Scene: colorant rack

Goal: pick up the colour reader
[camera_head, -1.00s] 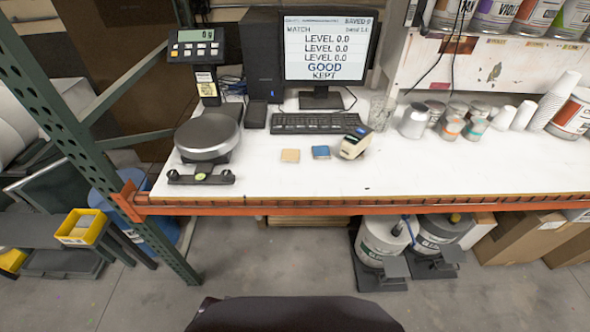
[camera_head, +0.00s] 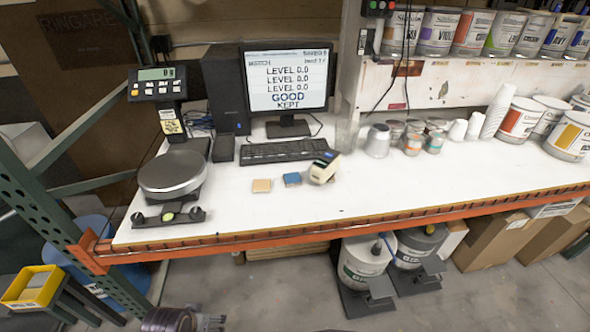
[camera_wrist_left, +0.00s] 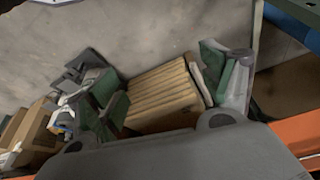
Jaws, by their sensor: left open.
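My left gripper (camera_head: 207,321) shows at the bottom edge of the head view, in front of the bench and well below and left of the reader. In the left wrist view its green-padded fingers (camera_wrist_left: 165,85) are apart, with only floor and boxes beyond them. The reader is out of that view. My right gripper is not seen.
The bench (camera_head: 240,215) has an orange front beam (camera_head: 300,236). A scale (camera_head: 172,172) stands left of the blocks, with a black level bar (camera_head: 168,216) before it. The monitor (camera_head: 287,82) and keyboard (camera_head: 285,150) are behind; cans and cups stand right. The bench front near the reader is clear.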

